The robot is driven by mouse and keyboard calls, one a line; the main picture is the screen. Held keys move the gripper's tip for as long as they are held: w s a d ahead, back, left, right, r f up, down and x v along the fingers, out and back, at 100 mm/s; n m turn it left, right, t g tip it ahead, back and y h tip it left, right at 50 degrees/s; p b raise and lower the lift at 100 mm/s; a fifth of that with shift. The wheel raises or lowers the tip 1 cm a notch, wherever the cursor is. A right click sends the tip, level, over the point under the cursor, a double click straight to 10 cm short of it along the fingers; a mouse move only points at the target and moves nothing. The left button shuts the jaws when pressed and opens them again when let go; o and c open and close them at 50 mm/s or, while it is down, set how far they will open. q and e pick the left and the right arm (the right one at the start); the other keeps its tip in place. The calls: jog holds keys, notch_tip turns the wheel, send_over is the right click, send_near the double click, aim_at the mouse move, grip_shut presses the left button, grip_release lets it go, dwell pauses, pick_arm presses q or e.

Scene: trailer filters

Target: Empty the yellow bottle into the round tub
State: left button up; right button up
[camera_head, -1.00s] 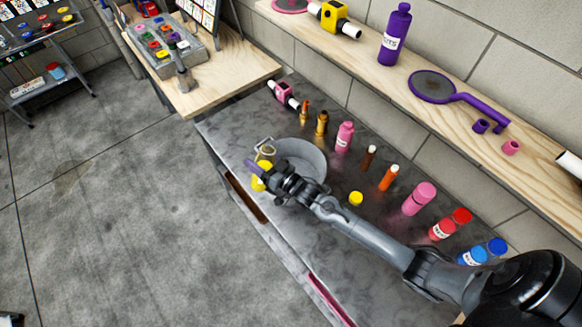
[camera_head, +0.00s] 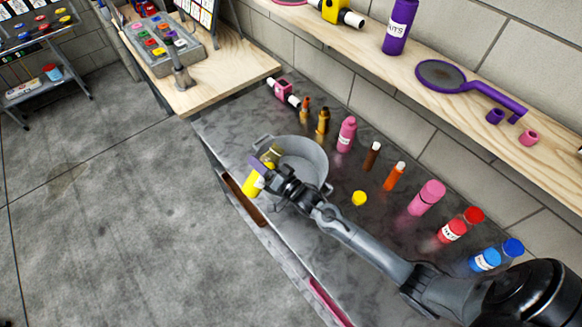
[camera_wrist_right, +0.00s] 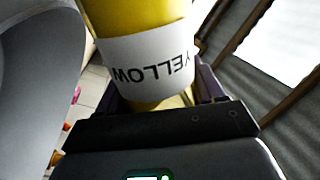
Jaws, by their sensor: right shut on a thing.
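The yellow bottle (camera_head: 252,185) is tilted at the left side of the round grey tub (camera_head: 314,158), its darker open neck (camera_head: 273,154) near the tub's rim. My right gripper (camera_head: 262,172) is shut on the bottle. In the right wrist view the bottle (camera_wrist_right: 145,18) sits between the fingers, its YELLOW label upside down, with a grey curved wall, likely the tub's, at the left. I cannot see any liquid leaving the bottle. A yellow cap (camera_head: 359,198) lies on the counter right of the tub. My left gripper is not in view.
On the grey counter, a pink bottle (camera_head: 346,134), an orange bottle (camera_head: 394,176), a red bottle (camera_head: 452,231) and several others stand in a row behind and right of the tub. A wooden shelf (camera_head: 480,115) runs above. My right forearm crosses the counter's front.

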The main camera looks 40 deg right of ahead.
jog(key=shift+w+a+m, duration=0.1)
jog(key=shift+a+m, duration=0.05)
jog(key=shift+m, duration=0.25)
jog(key=shift+a+f+m+b, duration=0.1)
jog(key=shift+a+m+b, duration=0.05)
jog(key=shift+m+b, duration=0.25)
jog(key=shift+m, duration=0.4)
jog(key=shift+h, duration=0.3)
jog(key=shift+a+f+m+b, duration=0.1)
jog(key=shift+m+b, duration=0.2)
jog(key=shift+b, duration=0.05)
